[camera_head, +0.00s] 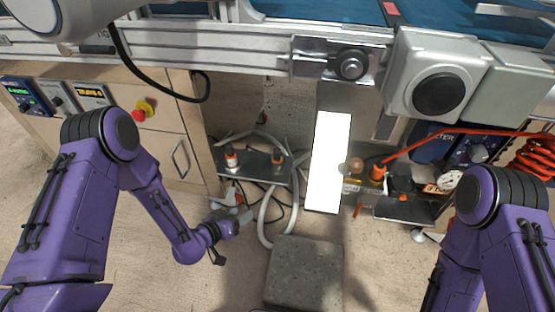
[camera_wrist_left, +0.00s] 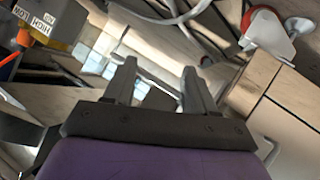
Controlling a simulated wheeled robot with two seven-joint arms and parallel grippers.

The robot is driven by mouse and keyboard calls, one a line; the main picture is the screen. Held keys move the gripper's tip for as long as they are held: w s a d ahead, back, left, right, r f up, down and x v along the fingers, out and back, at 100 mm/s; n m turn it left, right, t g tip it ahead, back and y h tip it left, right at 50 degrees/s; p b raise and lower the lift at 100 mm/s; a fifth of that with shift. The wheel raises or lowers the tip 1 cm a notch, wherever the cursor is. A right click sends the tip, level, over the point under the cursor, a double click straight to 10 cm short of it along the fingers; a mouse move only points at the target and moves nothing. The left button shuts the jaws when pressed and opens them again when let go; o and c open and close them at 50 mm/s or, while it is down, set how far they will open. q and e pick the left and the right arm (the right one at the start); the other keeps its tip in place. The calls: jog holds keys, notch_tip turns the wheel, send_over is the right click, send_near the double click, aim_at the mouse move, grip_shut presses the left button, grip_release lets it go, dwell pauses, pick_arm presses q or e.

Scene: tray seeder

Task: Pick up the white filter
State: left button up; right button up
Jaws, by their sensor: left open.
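A long, bright white rectangular piece (camera_head: 328,165) stands out below the machine's rail in the head view. It shows no surface detail, and I cannot tell for sure that it is the white filter. My left gripper (camera_head: 243,217) is to the left of it and lower in the picture, apart from it. In the left wrist view its two fingers (camera_wrist_left: 160,80) are spread with nothing held between them. Pale, bright patches (camera_wrist_left: 95,60) show beyond the fingers there, too unclear to name. My right arm comes in at the right, but its gripper is out of the picture.
A dark shelf (camera_head: 255,170) with orange-ringed fittings lies left of the white piece, with looping hoses below. A second shelf (camera_head: 405,208) with a gauge (camera_head: 449,180) is at the right. A red-wheeled caster (camera_wrist_left: 264,24) is near my left gripper. A grey block (camera_head: 303,275) sits below.

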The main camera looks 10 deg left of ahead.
pick_arm(q)
jog(key=w+r+m+t+h, duration=0.2)
jog(key=w+r+m+h, duration=0.5)
jog(key=w+r+m, duration=0.3)
jog(key=shift+n+g, duration=0.3)
jog(key=shift+n, duration=0.1)
jog(key=b+x, duration=0.1)
jog(key=x, duration=0.2)
jog(key=r+b+x, duration=0.1)
jog(key=x, duration=0.1)
jog(key=b+x, duration=0.2)
jog(key=x, duration=0.1)
jog(key=shift+w+d+r, duration=0.15)
jog(key=shift+d+r, duration=0.15)
jog(key=shift+d, duration=0.05)
jog(key=shift+w+d+r, duration=0.1)
jog(key=shift+w+d, duration=0.05)
jog(key=shift+w, duration=0.05)
pick_arm(e)
jog(key=shift+n+g+y, duration=0.4)
jog(key=shift+n+g, duration=0.1)
jog(key=shift+n, duration=0.1)
jog(key=f, duration=0.1)
jog(key=s+f, duration=0.1)
jog(key=f, duration=0.2)
jog(key=shift+s+a, duration=0.2)
jog(key=shift+a, duration=0.05)
pick_arm(q)
grip_shut()
